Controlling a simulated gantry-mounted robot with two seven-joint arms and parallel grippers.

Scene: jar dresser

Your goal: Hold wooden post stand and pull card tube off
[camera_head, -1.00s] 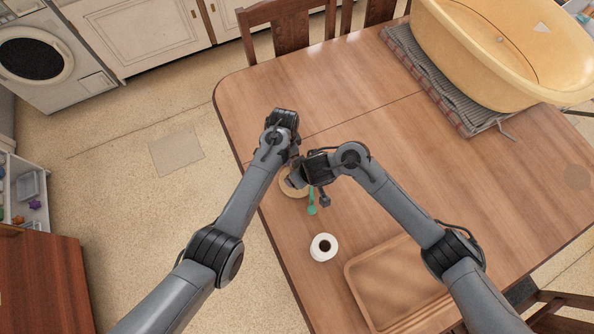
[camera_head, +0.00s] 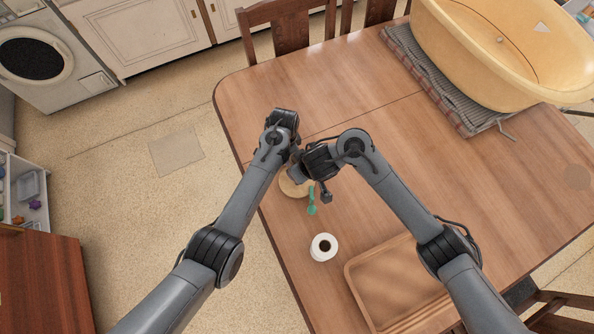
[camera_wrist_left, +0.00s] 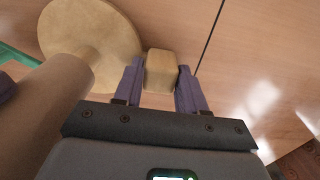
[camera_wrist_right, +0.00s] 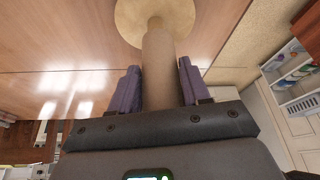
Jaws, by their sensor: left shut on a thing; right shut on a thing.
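The wooden post stand has a round pale base (camera_head: 294,187), partly hidden under my grippers in the head view. The base (camera_wrist_left: 98,38) shows large in the left wrist view, with a wooden block (camera_wrist_left: 160,72) at its edge. My left gripper (camera_wrist_left: 160,68) is shut on this block. The brown card tube (camera_wrist_right: 157,75) is around the post, and my right gripper (camera_wrist_right: 158,68) is shut on it. In the right wrist view a short length of narrower post (camera_wrist_right: 155,22) shows between the tube's end and the base. The tube also fills the left wrist view's lower left (camera_wrist_left: 45,110).
A green utensil (camera_head: 311,202) lies beside the base. A white roll (camera_head: 323,247) stands nearer me, left of a wooden tray (camera_head: 390,285). A yellow tub (camera_head: 500,45) rests on a striped mat at the far right. The middle of the table is clear.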

